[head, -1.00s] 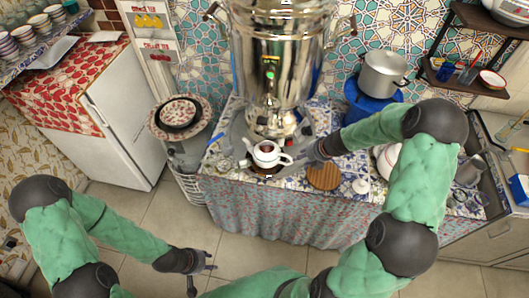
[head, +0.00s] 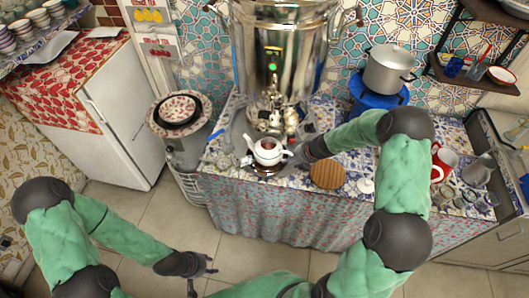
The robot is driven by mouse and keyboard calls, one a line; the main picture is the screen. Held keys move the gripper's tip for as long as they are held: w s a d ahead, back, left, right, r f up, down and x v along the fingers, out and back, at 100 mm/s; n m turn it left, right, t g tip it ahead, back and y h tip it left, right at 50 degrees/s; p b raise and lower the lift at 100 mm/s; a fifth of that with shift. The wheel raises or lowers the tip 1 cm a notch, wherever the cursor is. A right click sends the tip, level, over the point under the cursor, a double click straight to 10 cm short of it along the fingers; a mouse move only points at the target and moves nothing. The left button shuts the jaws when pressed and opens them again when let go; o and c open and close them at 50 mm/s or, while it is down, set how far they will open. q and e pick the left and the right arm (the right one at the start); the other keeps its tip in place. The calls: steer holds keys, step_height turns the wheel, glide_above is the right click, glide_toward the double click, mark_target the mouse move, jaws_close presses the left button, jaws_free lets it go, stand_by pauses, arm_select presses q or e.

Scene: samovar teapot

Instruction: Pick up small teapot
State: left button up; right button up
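The small white teapot (head: 268,152) stands near the front edge of the cloth-covered table, below the samovar (head: 277,60), with its spout to the left and its handle to the right. My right gripper (head: 299,151) is at the handle side of the teapot, very close to the handle. Its fingers are small and dark here, and I cannot tell whether they close around the handle. My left gripper (head: 203,279) is open and empty, low over the floor, well away from the table.
A round wooden board (head: 326,174) lies right of the teapot. A grey pot (head: 389,69) sits on a blue stand. A red and white mug (head: 443,161) and glasses are at the right. A stove with plates (head: 179,111) stands left of the table.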

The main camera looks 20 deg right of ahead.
jaws_close()
steer(key=shift+w, duration=0.1)
steer(key=shift+r, duration=0.15)
stand_by(0.3)
